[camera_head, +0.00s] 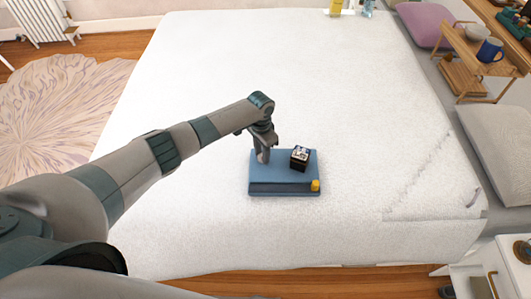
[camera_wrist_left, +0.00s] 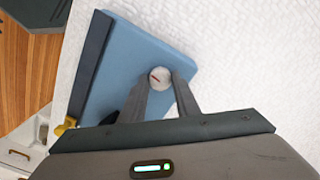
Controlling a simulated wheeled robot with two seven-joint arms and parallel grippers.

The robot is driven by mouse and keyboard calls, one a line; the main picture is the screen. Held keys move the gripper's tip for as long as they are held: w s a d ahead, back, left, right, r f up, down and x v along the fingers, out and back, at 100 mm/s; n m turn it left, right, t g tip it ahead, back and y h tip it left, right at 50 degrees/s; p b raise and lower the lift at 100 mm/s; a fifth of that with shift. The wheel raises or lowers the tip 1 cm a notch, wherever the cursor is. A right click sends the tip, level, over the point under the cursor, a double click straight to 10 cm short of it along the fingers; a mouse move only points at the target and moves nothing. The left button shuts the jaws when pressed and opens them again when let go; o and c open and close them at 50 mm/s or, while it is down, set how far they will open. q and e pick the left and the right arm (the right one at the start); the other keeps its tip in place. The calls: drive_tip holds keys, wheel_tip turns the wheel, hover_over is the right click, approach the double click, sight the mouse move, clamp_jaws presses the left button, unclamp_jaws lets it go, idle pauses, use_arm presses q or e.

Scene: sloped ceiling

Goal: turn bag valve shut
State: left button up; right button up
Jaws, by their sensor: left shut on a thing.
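A blue, flat, slab-like bag (camera_head: 283,174) lies on the white bed, with a darker strip along its near edge. It also fills much of the left wrist view (camera_wrist_left: 130,58). The valve (camera_wrist_left: 160,77) is a small, round, pale knob with a red mark on its top face. My left gripper (camera_head: 263,156) reaches down onto the left part of the bag. In the left wrist view my left gripper (camera_wrist_left: 163,82) has its two fingers closed on the valve's sides. In the head view the valve is hidden by the gripper. My right gripper is not in view.
A small black cube (camera_head: 300,158) with a pale patterned top sits on the bag, right of my gripper. A yellow piece (camera_head: 315,185) is at the bag's near right corner. A wooden stand (camera_head: 467,60) is at the right.

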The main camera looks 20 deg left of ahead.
use_arm(q)
drive_tip(key=m, duration=0.4)
drive_tip(key=shift+d, duration=0.1)
drive_tip(key=m+b, duration=0.1)
drive_tip(key=m, duration=0.3)
drive_tip(key=shift+m, duration=0.3)
drive_tip(key=m+b, duration=0.1)
drive_tip(key=m, duration=0.3)
drive_tip(key=shift+f+m+b, duration=0.1)
drive_tip(key=shift+m+b, duration=0.2)
drive_tip(key=shift+d+m+b, duration=0.1)
drive_tip(key=shift+m+b, duration=0.35)
drive_tip(key=shift+m, duration=1.25)
drive_tip(key=o, duration=1.1)
drive_tip(key=shift+c, duration=0.2)
drive_tip(key=shift+r, duration=0.2)
